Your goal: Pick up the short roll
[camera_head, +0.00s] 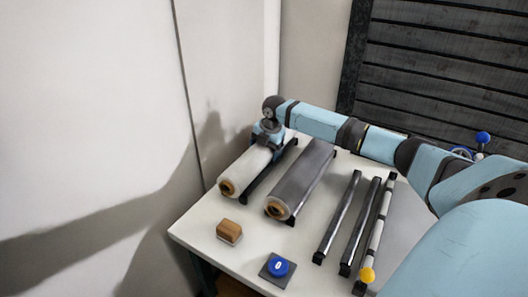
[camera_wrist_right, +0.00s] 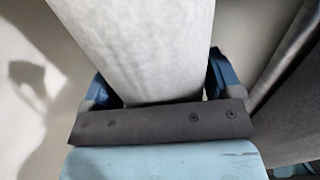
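The short roll is a white roll (camera_head: 247,167) with a brown core end, at the left of the white table in the head view. It lies along a black rack (camera_head: 268,172); I cannot tell whether it touches it. My right gripper (camera_head: 268,133) is over its far end, pointing down. In the right wrist view the white roll (camera_wrist_right: 145,45) runs between the two blue fingers of my right gripper (camera_wrist_right: 162,88), one on each side. Whether the fingers press on it is not clear. My left gripper is not in view.
A longer grey roll (camera_head: 302,177) lies close to the right. Several narrow empty bars (camera_head: 338,217) are further right. A brown block (camera_head: 229,231) and a blue button (camera_head: 277,267) are at the table's (camera_head: 200,232) front. A wall stands at the left.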

